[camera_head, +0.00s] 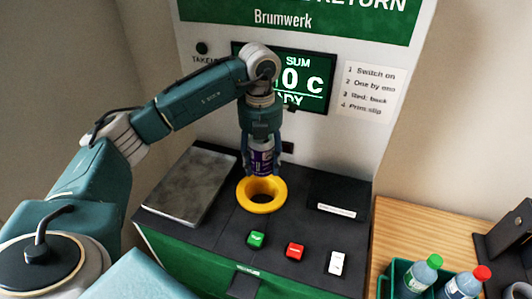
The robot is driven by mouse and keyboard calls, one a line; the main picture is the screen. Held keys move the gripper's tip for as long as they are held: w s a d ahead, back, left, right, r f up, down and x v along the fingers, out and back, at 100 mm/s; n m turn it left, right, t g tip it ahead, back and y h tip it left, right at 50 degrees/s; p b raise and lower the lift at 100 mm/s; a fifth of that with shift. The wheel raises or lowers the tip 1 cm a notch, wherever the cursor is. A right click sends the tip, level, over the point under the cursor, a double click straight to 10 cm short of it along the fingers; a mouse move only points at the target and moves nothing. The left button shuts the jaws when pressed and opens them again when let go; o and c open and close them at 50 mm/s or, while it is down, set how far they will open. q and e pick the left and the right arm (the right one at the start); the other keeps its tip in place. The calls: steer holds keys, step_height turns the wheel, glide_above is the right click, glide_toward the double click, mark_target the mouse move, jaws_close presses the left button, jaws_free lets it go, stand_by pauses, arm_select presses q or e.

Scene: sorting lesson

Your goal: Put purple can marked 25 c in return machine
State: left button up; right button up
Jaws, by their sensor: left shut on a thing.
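My left gripper (262,160) is shut on the purple can (262,160). It holds the can upright, just above the yellow ring (280,196) around the return machine's round opening. The can's lower end appears close to the back of the ring; whether it is inside cannot be told. The return machine (185,247) has a dark top, a green front and a white back panel with a screen (317,88) reading "SUM", "0 C" and "DY", partly hidden by my left arm. The marking on the can is too small to read. My right gripper is not in view.
Green (256,239), red (295,251) and white (336,262) buttons sit in front of the ring. A grey metal plate (190,187) lies left of it. At right, a green crate (384,287) with bottles stands on a wooden table (411,223).

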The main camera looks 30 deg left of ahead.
arm_select(q)
steer(key=shift+s+f, duration=0.2)
steer(key=shift+f+b, duration=0.6)
steer(key=shift+b, duration=0.05)
step_height(320, 180, down, 3)
steer(key=shift+r+b, duration=0.15)
steer(key=shift+b, duration=0.7)
step_height(320, 180, down, 5)
steer(key=b, duration=0.3)
steer(key=shift+f+b, duration=0.35)
steer(key=shift+b, duration=0.2)
steer(key=shift+s+d+f+b, duration=0.2)
steer(key=shift+s+f+b, duration=0.45)
steer(key=shift+f, duration=0.2)
steer(key=shift+c, duration=0.2)
steer(key=shift+f, duration=0.1)
steer(key=shift+c, duration=0.7)
steer(key=shift+o, duration=0.6)
steer(key=shift+f, duration=0.1)
steer(key=shift+w+f, duration=0.2)
steer(key=shift+w, duration=0.25)
steer(key=c, duration=0.4)
steer(key=shift+a, duration=0.1)
steer(key=shift+w+a+r, duration=0.1)
steer(key=shift+w+a, duration=0.05)
steer(key=shift+w, duration=0.05)
